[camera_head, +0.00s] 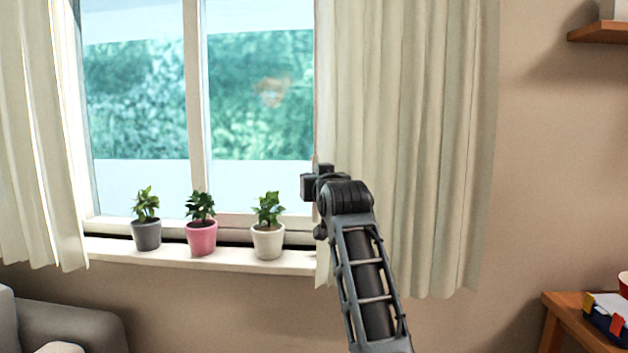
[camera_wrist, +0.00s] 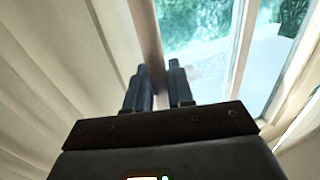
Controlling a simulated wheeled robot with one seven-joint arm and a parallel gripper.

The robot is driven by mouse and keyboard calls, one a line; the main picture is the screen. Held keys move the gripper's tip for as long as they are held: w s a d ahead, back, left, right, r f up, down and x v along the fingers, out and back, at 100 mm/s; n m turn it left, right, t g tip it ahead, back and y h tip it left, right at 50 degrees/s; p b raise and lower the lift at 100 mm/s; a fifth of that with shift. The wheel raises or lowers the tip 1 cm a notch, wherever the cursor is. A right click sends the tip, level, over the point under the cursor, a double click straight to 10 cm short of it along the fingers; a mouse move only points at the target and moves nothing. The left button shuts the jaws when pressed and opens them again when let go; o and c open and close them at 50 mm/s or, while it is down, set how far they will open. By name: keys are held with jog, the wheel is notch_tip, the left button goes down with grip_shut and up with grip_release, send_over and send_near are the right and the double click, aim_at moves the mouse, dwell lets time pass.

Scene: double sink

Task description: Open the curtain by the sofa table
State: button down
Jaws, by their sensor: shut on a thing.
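The right cream curtain (camera_head: 430,130) hangs in folds over the right part of the window. Its inner edge lies near the middle of the head view. My gripper (camera_head: 318,180) is at that edge, low on the curtain. In the wrist view the fingers of my gripper (camera_wrist: 158,72) are closed around the curtain's edge strip, with the curtain folds (camera_wrist: 50,60) to the left. The arm partly hides the curtain's lower edge. The left curtain (camera_head: 35,150) hangs at the window's left side. A wooden table (camera_head: 560,305) stands at the lower right.
A grey plant pot (camera_head: 146,235), a pink pot (camera_head: 201,238) and a white pot (camera_head: 268,241) stand on the windowsill (camera_head: 180,258), left of my gripper. A grey sofa (camera_head: 70,325) is at the lower left. A wooden shelf (camera_head: 598,32) is at the upper right.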

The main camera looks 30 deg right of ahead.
jog(key=c, duration=1.1)
grip_release()
jog(key=shift+b+v, duration=0.8)
jog(key=shift+v, duration=3.1)
